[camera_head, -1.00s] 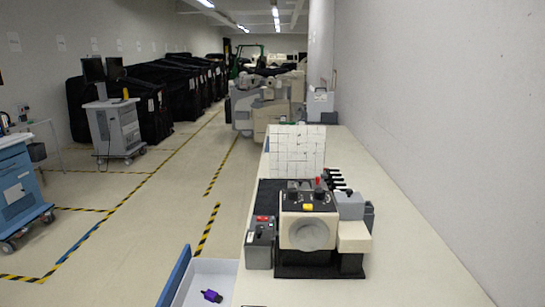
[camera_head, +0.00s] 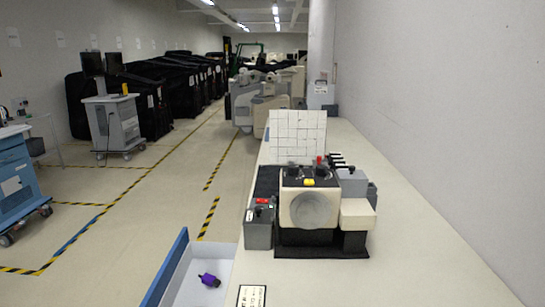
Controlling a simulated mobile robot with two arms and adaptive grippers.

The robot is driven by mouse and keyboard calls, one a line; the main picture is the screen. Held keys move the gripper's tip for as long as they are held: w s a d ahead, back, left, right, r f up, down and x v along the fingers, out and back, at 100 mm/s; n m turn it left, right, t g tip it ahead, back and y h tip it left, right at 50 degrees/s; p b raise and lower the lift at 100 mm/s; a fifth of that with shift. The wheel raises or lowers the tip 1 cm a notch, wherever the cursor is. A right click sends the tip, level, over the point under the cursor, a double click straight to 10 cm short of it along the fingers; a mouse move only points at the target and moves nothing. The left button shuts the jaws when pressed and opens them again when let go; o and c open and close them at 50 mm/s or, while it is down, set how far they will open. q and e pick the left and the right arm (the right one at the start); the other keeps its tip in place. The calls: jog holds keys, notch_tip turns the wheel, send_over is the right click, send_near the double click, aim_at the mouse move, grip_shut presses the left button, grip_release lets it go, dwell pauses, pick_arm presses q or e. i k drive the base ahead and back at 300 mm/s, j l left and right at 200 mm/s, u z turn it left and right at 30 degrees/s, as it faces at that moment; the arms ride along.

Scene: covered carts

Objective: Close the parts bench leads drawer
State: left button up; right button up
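The leads drawer (camera_head: 184,262) is open and sticks out to the left from the parts bench (camera_head: 420,270). It has a blue front panel and pale inner walls. A purple and black connector (camera_head: 209,280) lies inside it. The drawer's near part is cut off by the bottom of the picture. Neither gripper shows in the head view.
On the bench stands a device with a round knob (camera_head: 310,208), with a grey box (camera_head: 259,228) beside it and a white gridded board (camera_head: 298,135) behind. A label card (camera_head: 252,296) lies near the bench edge. A wall bounds the right. A blue cart (camera_head: 18,185) stands far left.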

aim_at(177, 283)
jog(key=i+j+z, duration=0.2)
jog(key=j, duration=0.7)
jog(key=i+j+z, duration=0.2)
jog(key=j, duration=0.7)
jog(key=k+j+z, duration=0.15)
jog(key=j, duration=0.75)
jog(key=i, duration=0.05)
